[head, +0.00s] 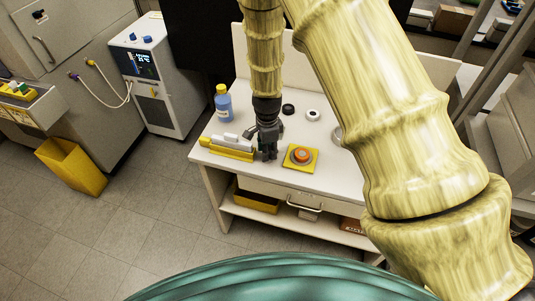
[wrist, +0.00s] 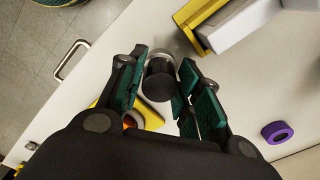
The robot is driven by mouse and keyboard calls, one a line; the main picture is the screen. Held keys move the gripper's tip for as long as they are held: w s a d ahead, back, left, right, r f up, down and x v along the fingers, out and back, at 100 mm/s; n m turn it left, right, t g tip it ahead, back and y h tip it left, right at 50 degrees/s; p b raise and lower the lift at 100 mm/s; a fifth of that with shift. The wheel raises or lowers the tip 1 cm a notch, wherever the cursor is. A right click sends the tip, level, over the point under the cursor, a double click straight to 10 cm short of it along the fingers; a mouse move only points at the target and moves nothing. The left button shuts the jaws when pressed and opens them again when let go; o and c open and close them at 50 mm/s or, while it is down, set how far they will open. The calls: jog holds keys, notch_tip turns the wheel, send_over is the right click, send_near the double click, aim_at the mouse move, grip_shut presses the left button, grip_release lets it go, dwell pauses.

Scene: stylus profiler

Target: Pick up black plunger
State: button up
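The black plunger (wrist: 160,84), a short dark cylinder with a grey metallic part at its far end, is between my gripper's fingers in the wrist view. My gripper (wrist: 166,82) has its teal-padded fingers on either side of it, and they look spread, with a narrow gap at the right. Contact at the left finger is hard to tell. In the head view my gripper (head: 267,150) points down at the white bench, and the plunger is hidden there by the fingers.
On the bench (head: 330,181), a yellow holder with white pieces (head: 228,146) is left of my gripper. A yellow plate (head: 289,163) with an orange knob (head: 301,155) is right.

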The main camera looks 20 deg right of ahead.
grip_shut()
jog(key=shift+r+p, duration=0.45)
jog(key=shift+r, duration=0.05)
notch_tip(320, 180, up, 3)
jog(key=shift+p, duration=1.2)
jog(key=s+a+r+p, duration=0.1)
jog(key=s+a+p, duration=0.2)
jog(key=s+a, duration=0.6)
jog(key=s, duration=0.4)
jog(key=shift+s, duration=0.15)
jog(key=shift+o, duration=0.2)
grip_release()
grip_shut()
